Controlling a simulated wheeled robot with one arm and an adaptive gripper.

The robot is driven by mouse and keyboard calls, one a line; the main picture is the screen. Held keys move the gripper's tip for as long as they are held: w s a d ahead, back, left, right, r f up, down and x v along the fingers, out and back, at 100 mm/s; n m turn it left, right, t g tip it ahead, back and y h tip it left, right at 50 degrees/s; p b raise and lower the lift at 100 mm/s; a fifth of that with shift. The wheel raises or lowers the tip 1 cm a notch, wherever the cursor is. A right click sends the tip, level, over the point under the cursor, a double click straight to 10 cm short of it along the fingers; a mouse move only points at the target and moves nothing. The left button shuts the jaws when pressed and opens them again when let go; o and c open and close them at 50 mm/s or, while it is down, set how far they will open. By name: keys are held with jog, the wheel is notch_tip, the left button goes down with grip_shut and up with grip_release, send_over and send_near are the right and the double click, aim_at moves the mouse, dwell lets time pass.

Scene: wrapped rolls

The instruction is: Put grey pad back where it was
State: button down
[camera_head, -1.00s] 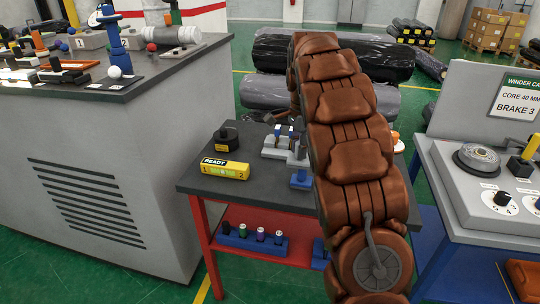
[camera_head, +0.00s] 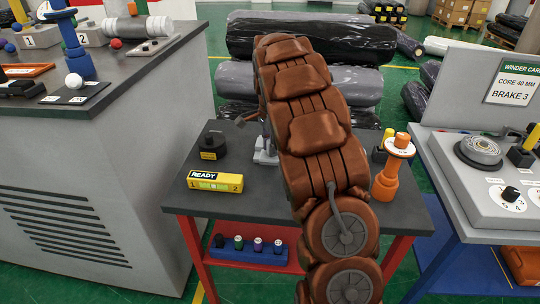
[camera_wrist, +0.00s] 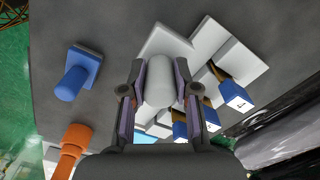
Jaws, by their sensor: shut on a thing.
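In the wrist view my gripper (camera_wrist: 158,94) is shut on a light grey, round-ended piece, which looks like the grey pad (camera_wrist: 158,80). A finger lies along each side of it. Below it is a pale grey fixture (camera_wrist: 222,55) with blue-ended parts (camera_wrist: 234,95), one marked 1. I cannot tell whether the pad touches the fixture. In the head view part of the fixture (camera_head: 265,157) shows on the dark table (camera_head: 245,200). My brown arm hides the rest of it and most of my gripper.
A yellow READY box (camera_head: 215,181) and black block (camera_head: 212,143) stand left on the table. An orange stand (camera_head: 386,182) is at its right. A blue peg on a square base (camera_wrist: 76,77) stands near the fixture. Wrapped rolls (camera_head: 310,42) lie behind; a winder panel (camera_head: 485,180) stands right.

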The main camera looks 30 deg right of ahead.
jog(key=shift+f+p, duration=0.5)
jog(key=shift+f, duration=1.8)
jog(key=c, duration=0.9)
grip_release()
jog(key=shift+f, duration=0.1)
jog(key=shift+o, duration=0.2)
notch_tip(320, 180, up, 12)
jog(key=b, duration=0.3)
jog(key=shift+a, duration=0.1)
